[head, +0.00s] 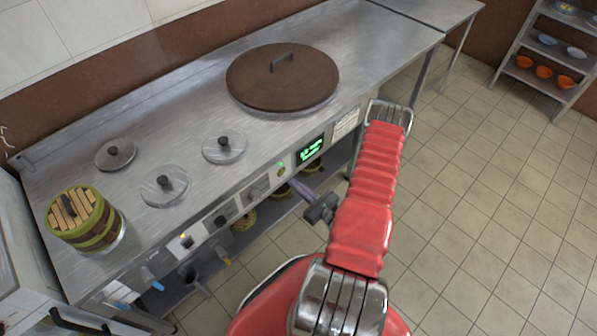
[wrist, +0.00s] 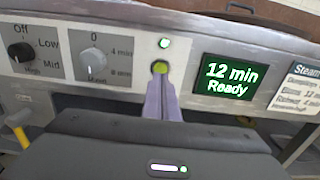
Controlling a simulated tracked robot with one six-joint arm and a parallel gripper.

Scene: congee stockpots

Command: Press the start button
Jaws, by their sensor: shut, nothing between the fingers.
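The start button, a round yellow-green button (wrist: 160,67), sits on the steel front panel in the wrist view, left of the display. In the head view, the button (head: 281,174) is very small. My gripper (wrist: 161,80) is shut and empty, its two purple fingers together and pointing at the panel. The fingertips overlap the button's lower edge in the wrist view; I cannot tell whether they touch it. In the head view my gripper (head: 292,184) reaches the panel from the right. The green display (wrist: 229,76) reads "12 min Ready". A small lit lamp (wrist: 165,43) is above the button.
Two knobs, a heat dial (wrist: 20,52) and a timer dial (wrist: 91,62), are left of the button. A label (wrist: 295,88) is right of the display. A brown-lidded pot (head: 250,78) and a wooden bucket (head: 85,220) are on the counter. Open tiled floor lies right.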

